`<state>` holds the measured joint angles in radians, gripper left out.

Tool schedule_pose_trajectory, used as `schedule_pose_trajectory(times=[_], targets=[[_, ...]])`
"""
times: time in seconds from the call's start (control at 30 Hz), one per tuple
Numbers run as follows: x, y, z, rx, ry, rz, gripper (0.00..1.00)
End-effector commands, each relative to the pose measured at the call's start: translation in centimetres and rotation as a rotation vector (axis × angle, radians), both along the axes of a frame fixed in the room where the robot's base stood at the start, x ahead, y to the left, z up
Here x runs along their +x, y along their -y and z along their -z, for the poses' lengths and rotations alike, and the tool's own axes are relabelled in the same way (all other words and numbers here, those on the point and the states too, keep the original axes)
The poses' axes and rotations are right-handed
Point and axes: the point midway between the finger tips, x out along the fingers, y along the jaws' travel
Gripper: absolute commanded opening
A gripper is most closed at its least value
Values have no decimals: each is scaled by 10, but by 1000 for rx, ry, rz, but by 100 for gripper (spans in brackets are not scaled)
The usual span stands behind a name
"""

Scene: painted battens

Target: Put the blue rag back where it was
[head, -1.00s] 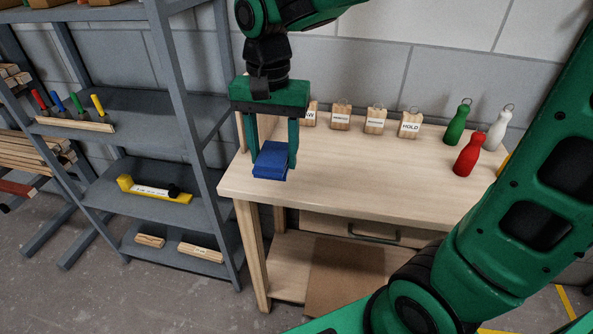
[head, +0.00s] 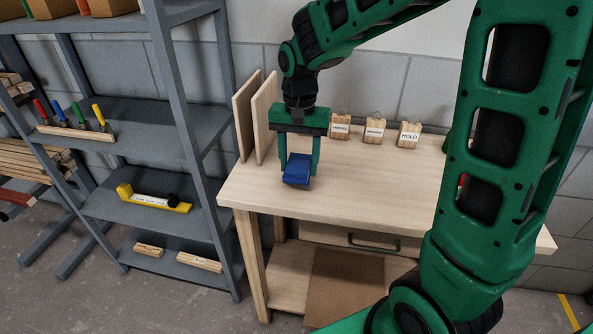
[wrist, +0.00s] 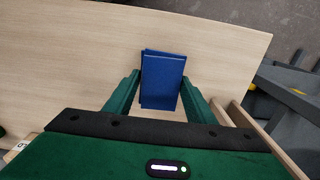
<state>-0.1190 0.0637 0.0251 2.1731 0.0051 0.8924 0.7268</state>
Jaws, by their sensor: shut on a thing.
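The blue rag (head: 297,170) is a folded blue block between the fingers of my gripper (head: 298,172), over the left part of the wooden bench (head: 375,190). In the wrist view the rag (wrist: 162,80) sits between the two green fingertips, with the pale bench top (wrist: 90,60) behind it. My gripper is shut on the rag and points down. I cannot tell whether the rag touches the bench top.
Two upright wooden boards (head: 264,115) stand at the bench's back left. Several labelled wooden blocks (head: 375,131) line its back edge. A grey shelf (head: 150,200) stands to the left. My arm hides much of the bench's right side. The front middle of the bench is clear.

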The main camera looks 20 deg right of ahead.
Motion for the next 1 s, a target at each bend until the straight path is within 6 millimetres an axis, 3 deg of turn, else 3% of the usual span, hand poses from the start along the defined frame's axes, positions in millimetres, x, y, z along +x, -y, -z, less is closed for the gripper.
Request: schedule_pose_trajectory(times=[0.2,0.57,0.6,0.67,1.0], targets=[[-1,0,26,-1,-3,0,26],[-1,0,29,0,-1,1,26],[-1,0,30,0,-1,1,52],[-1,0,30,1,-1,1,67],[-1,1,28,0,0,2,69]])
